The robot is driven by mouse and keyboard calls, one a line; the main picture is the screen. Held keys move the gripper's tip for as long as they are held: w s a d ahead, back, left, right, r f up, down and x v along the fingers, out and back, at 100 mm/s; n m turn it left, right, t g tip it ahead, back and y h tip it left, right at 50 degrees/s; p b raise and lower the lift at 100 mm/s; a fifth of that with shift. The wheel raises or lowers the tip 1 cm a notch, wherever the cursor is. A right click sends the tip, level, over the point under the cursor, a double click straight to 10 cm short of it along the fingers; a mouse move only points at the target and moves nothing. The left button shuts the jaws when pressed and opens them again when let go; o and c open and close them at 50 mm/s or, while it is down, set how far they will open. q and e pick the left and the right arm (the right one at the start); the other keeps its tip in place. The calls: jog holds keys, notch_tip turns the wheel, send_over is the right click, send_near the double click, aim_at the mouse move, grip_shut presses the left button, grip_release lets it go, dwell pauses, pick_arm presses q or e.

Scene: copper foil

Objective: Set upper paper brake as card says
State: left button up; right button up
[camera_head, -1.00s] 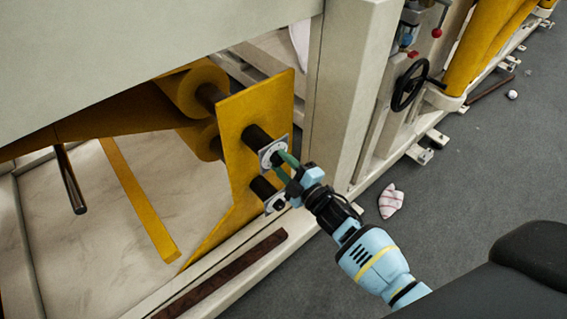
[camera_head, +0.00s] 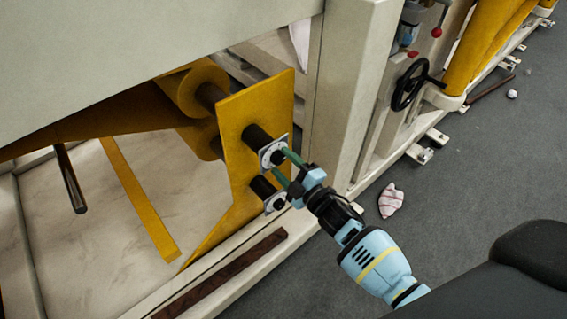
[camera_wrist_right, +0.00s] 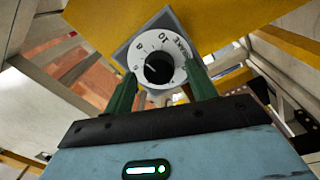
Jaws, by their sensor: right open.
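The upper paper brake (camera_head: 273,153) is a white dial with a black centre knob, on a square grey plate at the yellow bracket. The dial also shows in the right wrist view (camera_wrist_right: 157,48), with BRAKE lettering and numbers around its rim; the exact setting is too small to read surely. My right gripper (camera_head: 283,164) is open, its green fingers apart in front of the dial. In the right wrist view the fingers (camera_wrist_right: 160,88) stand either side of the knob, without visibly gripping it. The lower brake (camera_head: 275,202) sits just below. No card is seen. My left gripper is not in view.
A beige machine post (camera_head: 345,90) stands right of the dials. A black handwheel (camera_head: 408,86) is farther right. A crumpled striped cloth (camera_head: 390,200) lies on the grey floor.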

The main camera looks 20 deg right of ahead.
jog(key=p+v, duration=0.1)
jog(key=v, duration=0.6)
jog(key=shift+s, duration=0.15)
jog(key=shift+d, duration=0.1)
dwell(0.3)
